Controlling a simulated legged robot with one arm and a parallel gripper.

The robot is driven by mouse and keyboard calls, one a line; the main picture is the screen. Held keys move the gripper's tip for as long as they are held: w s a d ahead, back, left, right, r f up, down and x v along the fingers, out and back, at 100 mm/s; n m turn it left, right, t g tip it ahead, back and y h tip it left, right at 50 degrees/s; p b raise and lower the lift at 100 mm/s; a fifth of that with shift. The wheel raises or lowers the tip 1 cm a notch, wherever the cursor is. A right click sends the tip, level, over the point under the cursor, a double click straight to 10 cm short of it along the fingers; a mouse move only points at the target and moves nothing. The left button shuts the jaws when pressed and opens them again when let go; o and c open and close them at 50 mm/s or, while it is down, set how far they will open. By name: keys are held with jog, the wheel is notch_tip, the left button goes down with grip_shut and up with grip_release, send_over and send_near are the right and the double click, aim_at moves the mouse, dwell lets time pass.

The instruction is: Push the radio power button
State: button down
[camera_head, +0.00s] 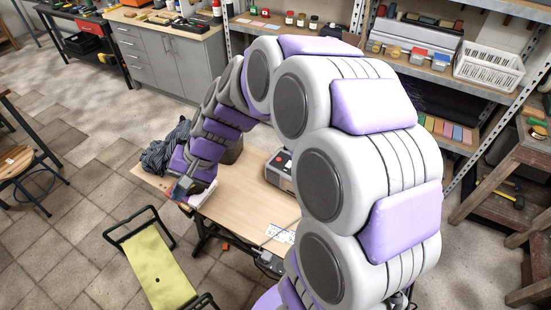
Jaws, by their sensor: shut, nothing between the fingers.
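A grey box-shaped device (280,170), which looks like the radio, stands on the wooden table near its middle. Small dark and red details show on its top; its right side is hidden behind my arm. I cannot make out which detail is the power button. My gripper (182,190) is small in the view, at the table's left front edge, well to the left of the device and apart from it. It is shut and empty.
The light wooden table (240,208) has bare room between my gripper and the device. White cards (279,233) lie at the front. A yellow creeper (160,272) stands on the floor.

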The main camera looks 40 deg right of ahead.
jog(key=w+d+f+m+t, duration=0.2)
jog(key=w+d+m, duration=0.25)
jog(key=w, duration=0.35)
jog(key=m+t+h+p, duration=0.1)
jog(key=m+t+h, duration=0.45)
jog(key=m, duration=0.95)
send_over(279, 161)
jog(key=shift+f, duration=9.65)
jog(key=shift+g, duration=0.25)
jog(key=f+b, duration=0.1)
jog(key=f, duration=0.1)
jog(key=d+f+b, duration=0.1)
jog(key=b, duration=0.1)
jog(key=f+b, duration=0.1)
jog(key=f, duration=0.1)
jog(key=shift+d+f, duration=0.3)
jog(key=shift+f, duration=0.05)
jog(key=shift+a+f+b, duration=0.4)
jog(key=shift+f+b, duration=0.45)
jog(key=shift+b, duration=0.05)
jog(key=shift+a+f+h, duration=0.25)
jog(key=shift+a+f, duration=0.05)
jog(key=shift+a, duration=0.15)
jog(key=shift+d+f, duration=0.2)
jog(key=shift+d, duration=0.45)
jog(key=shift+a+r, duration=0.15)
jog(key=shift+a, duration=0.4)
